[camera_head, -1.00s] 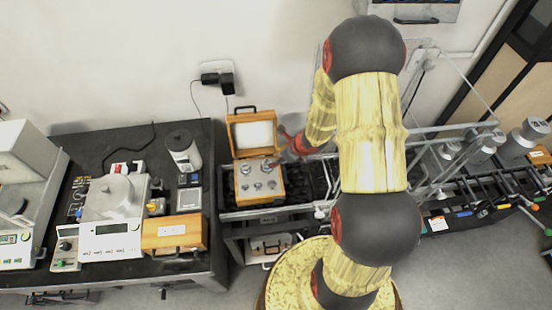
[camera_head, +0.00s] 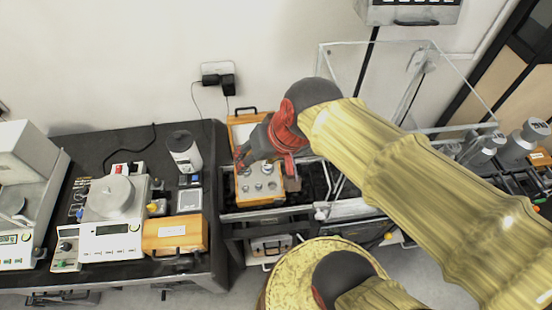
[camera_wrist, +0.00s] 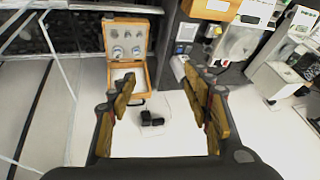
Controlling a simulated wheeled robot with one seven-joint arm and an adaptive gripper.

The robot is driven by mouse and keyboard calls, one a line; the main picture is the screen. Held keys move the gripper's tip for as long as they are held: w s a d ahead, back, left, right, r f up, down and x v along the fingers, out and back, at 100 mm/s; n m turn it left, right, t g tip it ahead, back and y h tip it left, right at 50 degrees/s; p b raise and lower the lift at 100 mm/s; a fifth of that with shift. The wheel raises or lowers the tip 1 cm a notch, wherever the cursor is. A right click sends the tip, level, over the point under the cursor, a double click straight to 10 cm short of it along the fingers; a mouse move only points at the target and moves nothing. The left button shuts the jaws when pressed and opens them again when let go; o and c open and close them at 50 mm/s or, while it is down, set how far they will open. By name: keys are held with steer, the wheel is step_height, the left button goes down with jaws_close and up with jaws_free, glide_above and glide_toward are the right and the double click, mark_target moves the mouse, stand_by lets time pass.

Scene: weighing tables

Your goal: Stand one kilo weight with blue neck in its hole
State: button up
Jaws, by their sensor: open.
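One weight (camera_head: 258,187) shows near the box's front. The box also shows at the top of the wrist view (camera_wrist: 106,40), its white-lined lid open. I cannot make out a blue neck on any weight. My gripper (camera_head: 265,166) is over the back part of the box in the head view and hides part of it. Its fingers are apart and empty in the wrist view (camera_wrist: 163,92).
A closed wooden case (camera_head: 175,233) and a balance (camera_head: 112,236) stand on the dark table to the left. A clear glass-like screen (camera_head: 350,75) and metal frame stand right of the box. Large metal weights (camera_head: 525,140) stand at the far right.

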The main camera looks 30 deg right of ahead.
steer(key=s+d+r+n, duration=0.1)
steer(key=s+d+r+n+h, duration=0.1)
steer(key=s, duration=0.1)
steer(key=shift+s+d+n+h, duration=0.25)
steer(key=shift+d+n+h, duration=0.05)
